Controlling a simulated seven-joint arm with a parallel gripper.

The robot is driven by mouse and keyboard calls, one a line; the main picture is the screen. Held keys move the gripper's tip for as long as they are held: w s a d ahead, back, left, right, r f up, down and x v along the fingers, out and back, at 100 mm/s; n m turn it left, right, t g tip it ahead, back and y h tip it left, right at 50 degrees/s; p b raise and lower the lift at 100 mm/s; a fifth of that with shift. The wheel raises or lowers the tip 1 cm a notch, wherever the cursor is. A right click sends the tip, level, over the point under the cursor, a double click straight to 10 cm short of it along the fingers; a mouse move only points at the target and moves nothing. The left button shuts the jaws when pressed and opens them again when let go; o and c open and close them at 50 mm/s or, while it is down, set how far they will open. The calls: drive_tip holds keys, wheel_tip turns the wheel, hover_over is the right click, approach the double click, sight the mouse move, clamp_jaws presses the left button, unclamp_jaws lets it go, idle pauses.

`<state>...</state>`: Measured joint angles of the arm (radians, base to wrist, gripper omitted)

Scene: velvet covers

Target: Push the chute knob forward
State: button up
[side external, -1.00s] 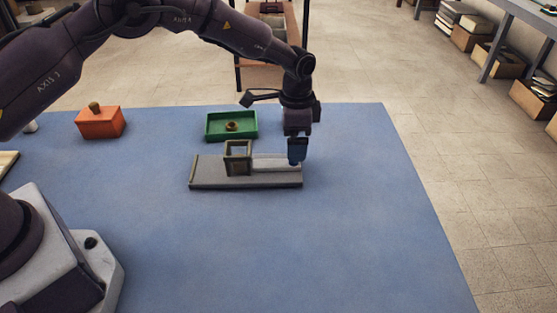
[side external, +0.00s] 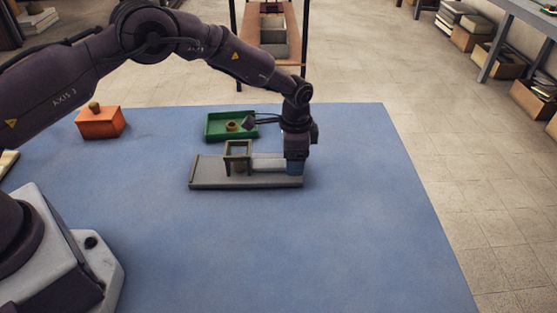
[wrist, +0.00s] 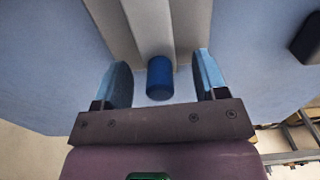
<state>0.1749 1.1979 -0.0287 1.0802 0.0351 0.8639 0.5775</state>
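The chute is a grey slab (side external: 215,183) with a square olive frame (side external: 238,145) standing on it, on the blue-covered table. In the wrist view, its grey top (wrist: 110,20) runs away from me. The blue cylindrical knob (wrist: 160,78) is at the near end of the chute's lighter centre strip (wrist: 150,25). My gripper (side external: 295,172) is low at the chute's right end and hides that end in the side view. In the wrist view, my gripper (wrist: 162,72) is open, one finger on each side of the knob, with visible gaps.
An orange box (side external: 101,124) with a knob on top stands at the back left. The table right of and in front of the chute is clear.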

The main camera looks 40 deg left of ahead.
sight(262, 163)
drive_tip(key=c, duration=0.8)
drive_tip(key=shift+o, duration=0.3)
drive_tip(key=shift+s, duration=0.1)
drive_tip(key=shift+s+a, duration=2.55)
drive_tip(key=shift+a, duration=0.1)
drive_tip(key=o, duration=1.4)
drive_tip(key=shift+o, duration=0.2)
drive_tip(key=shift+r, duration=0.1)
drive_tip(key=shift+r, duration=3.4)
